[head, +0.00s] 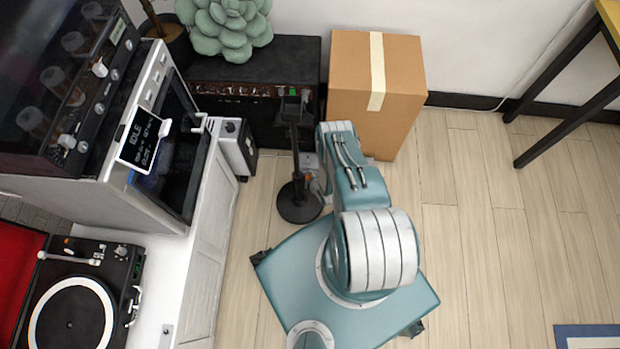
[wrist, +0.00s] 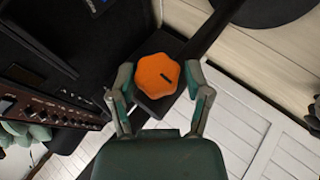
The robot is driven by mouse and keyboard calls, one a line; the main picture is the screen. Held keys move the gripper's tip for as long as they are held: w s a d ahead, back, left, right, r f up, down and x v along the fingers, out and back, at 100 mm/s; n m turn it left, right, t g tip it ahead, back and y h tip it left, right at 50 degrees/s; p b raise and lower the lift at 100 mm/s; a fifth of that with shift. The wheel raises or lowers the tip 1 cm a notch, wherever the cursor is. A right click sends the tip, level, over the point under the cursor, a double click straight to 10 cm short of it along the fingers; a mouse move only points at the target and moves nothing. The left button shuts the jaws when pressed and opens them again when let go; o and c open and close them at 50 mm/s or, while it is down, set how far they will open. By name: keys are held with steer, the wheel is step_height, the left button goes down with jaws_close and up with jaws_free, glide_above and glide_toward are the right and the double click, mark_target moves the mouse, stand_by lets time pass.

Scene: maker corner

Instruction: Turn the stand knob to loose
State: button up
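The stand knob (wrist: 158,77) is an orange, lobed knob with a short dark mark on its face, right of its centre and slanted. It sits on a dark block of the stand. In the wrist view my gripper (wrist: 160,68) has one finger on each side of the knob, with what look like narrow gaps. I see no clear contact. In the head view the black stand (head: 295,150) rises from a round base on the floor, left of my arm.
A black amplifier (head: 215,73) with a succulent on top stands behind the stand. A cardboard box (head: 405,110) is at its right. A white cabinet (head: 215,215) with an oven and turntable lines the left.

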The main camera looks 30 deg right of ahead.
stand_by(0.4)
steer(key=v, duration=1.2)
steer(key=w+d+r+m+g+y, duration=0.1)
steer(key=w+d+r+g+y, duration=0.15)
steer(key=w+g, duration=0.25)
steer(key=x, duration=1.1)
steer(key=shift+f, duration=0.35)
steer(key=c, duration=1.2)
